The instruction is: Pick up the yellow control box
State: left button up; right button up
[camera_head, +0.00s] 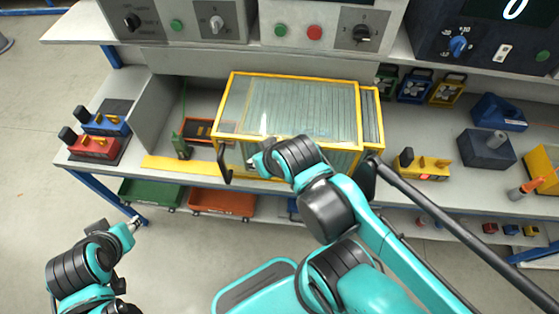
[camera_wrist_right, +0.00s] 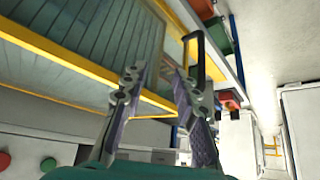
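The yellow control box (camera_head: 427,169), a small yellow block with a black knob, stands on the workbench right of the glass cabinet. My right arm crosses the picture between the cabinet and the box's front left. My right gripper (camera_head: 258,161) is at the cabinet's lower front, well left of the yellow box. In the right wrist view its fingers (camera_wrist_right: 158,86) are apart with nothing between them, close to a black handle (camera_wrist_right: 201,55) on the yellow frame. My left gripper (camera_head: 132,224) hangs in front of the bench at the left; its fingers are too small to read.
The yellow-framed glass cabinet (camera_head: 240,92) fills the middle of the bench. Red (camera_head: 92,148) and blue (camera_head: 105,125) control boxes stand at the left. A dark blue box (camera_head: 486,152) is right of the yellow box. Green (camera_head: 152,192) and orange (camera_head: 222,203) bins sit below.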

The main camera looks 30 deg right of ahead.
aim_at(411, 167)
jog(key=l+z, duration=0.1)
jog(key=z, duration=2.7)
